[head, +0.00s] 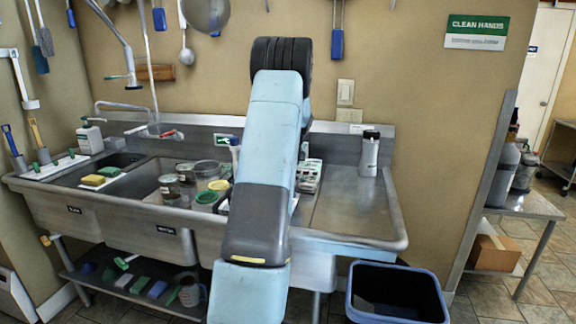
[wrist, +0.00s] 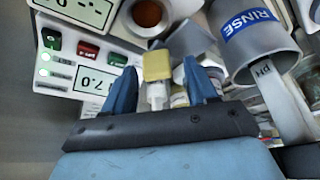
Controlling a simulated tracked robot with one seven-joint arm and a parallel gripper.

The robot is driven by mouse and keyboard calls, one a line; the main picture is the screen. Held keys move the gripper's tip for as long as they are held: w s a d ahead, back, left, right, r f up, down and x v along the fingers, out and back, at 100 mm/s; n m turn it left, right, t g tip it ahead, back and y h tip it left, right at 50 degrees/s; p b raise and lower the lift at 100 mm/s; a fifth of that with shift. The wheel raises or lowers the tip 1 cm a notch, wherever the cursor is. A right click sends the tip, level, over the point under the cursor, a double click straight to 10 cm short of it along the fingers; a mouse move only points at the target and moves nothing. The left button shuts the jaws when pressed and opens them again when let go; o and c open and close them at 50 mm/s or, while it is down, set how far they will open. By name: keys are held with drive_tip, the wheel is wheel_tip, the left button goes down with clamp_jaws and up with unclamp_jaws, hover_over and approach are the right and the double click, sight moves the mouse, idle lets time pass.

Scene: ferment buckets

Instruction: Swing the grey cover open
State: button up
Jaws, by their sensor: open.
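I cannot pick out the grey cover for certain in either view. In the wrist view my gripper (wrist: 159,66) is open, with its two blue fingers apart. A yellow-topped piece with a pale stem (wrist: 157,66) shows between the fingers; I cannot tell whether they touch it. A white instrument (wrist: 62,75) with displays reading 7.0 and red and green buttons lies to the left of the fingers. In the head view my arm hides the gripper. A pale instrument (head: 309,178) shows on the sink unit just right of the arm.
A grey cup labelled RINSE (wrist: 250,45) stands close to the right finger, with a pH-marked strip (wrist: 275,90) beside it. A cup of brown liquid (wrist: 147,14) is beyond the fingers. The right drainboard (head: 345,215) is mostly clear, with a steel bottle (head: 369,155) at its back.

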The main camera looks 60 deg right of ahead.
drive_tip(key=v, duration=1.3)
drive_tip(key=shift+w, duration=0.1)
